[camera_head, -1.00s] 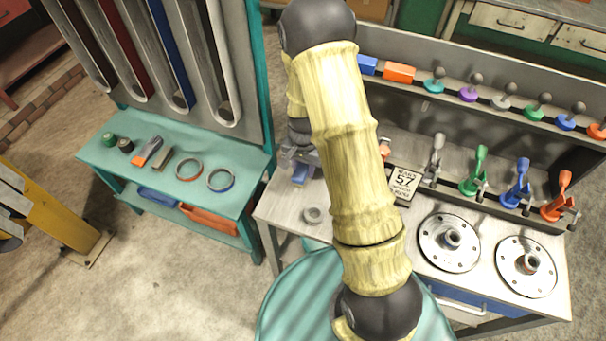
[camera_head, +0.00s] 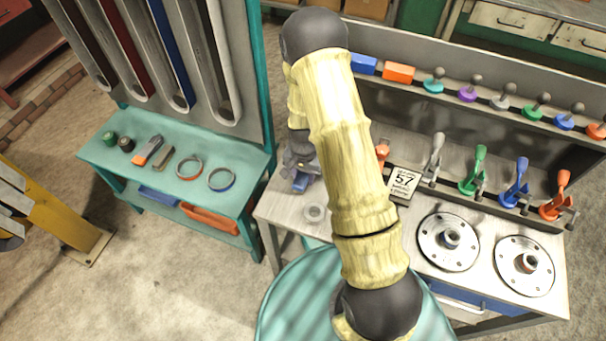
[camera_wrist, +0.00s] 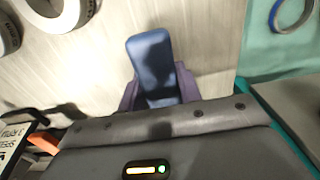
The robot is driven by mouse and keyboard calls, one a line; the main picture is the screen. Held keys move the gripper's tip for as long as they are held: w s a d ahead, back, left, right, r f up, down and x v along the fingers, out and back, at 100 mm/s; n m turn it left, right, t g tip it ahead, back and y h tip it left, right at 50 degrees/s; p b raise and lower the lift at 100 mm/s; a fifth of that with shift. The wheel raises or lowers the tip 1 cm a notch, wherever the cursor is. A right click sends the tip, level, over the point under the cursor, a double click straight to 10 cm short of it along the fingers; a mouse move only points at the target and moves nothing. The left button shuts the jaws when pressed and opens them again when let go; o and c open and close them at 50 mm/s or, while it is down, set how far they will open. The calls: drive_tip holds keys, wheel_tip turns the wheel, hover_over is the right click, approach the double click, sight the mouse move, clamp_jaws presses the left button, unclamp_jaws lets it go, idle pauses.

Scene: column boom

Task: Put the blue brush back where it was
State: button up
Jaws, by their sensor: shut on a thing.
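The blue brush (camera_wrist: 152,62) is held between the purple-grey fingers of my gripper (camera_wrist: 157,88) in the wrist view. Its flat blue face points up toward the camera, and its lower part is hidden by the gripper body. In the head view my gripper (camera_head: 300,172) is over the left end of the metal workbench (camera_head: 284,211), partly behind my arm. A bit of the blue brush (camera_head: 301,184) shows beneath it. I cannot tell whether the brush touches the bench.
A teal bench (camera_head: 215,203) with rings and small items is left, across a gap. A blue block (camera_head: 364,65) sits on the upper shelf.

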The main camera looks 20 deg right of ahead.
drive_tip(key=o, duration=1.1)
wheel_tip(320, 180, up, 12)
drive_tip(key=b, duration=0.1)
drive_tip(key=shift+r+b, duration=0.15)
drive_tip(key=shift+b, duration=0.2)
drive_tip(key=s+r+n+t, duration=0.2)
drive_tip(key=s+r+n, duration=0.5)
drive_tip(key=s, duration=0.7)
wheel_tip(320, 180, up, 3)
drive_tip(key=shift+f+t, duration=0.1)
drive_tip(key=shift+t, duration=0.2)
drive_tip(key=shift+d, duration=0.1)
